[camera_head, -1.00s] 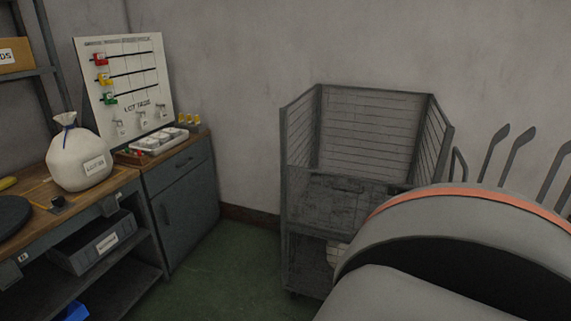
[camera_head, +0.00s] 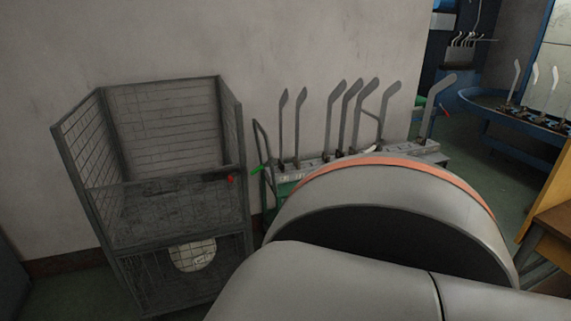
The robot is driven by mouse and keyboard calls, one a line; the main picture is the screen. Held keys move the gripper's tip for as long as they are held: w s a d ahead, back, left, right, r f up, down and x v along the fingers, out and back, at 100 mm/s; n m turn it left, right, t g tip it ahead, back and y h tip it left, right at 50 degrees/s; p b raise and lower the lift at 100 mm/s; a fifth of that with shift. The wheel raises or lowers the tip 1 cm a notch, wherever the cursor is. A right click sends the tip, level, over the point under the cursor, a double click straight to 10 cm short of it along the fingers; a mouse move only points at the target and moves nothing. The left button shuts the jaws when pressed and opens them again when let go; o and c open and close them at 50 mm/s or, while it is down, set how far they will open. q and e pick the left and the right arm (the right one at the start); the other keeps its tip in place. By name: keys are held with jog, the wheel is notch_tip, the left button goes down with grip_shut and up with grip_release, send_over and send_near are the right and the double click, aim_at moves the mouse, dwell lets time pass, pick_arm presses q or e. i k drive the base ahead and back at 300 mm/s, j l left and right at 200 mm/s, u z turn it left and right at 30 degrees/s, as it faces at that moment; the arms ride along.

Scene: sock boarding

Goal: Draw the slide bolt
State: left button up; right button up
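I cannot make out a slide bolt for certain in this view. A grey wire-mesh cage trolley (camera_head: 165,178) stands at the left against the wall. A small red piece (camera_head: 231,180) shows at its right front edge, too small to identify. A pale round object with a label (camera_head: 193,256) sits in its lower part. Neither of my grippers shows; a large grey part of my own arm fills the bottom centre and right.
A rack with several upright grey boards (camera_head: 345,120) stands along the wall, partly hidden by my arm. A blue table (camera_head: 500,110) with more upright boards is at the far right. A brown wooden surface (camera_head: 555,228) edges in at lower right.

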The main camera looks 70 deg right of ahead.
aim_at(230, 178)
jog(key=z, duration=1.6)
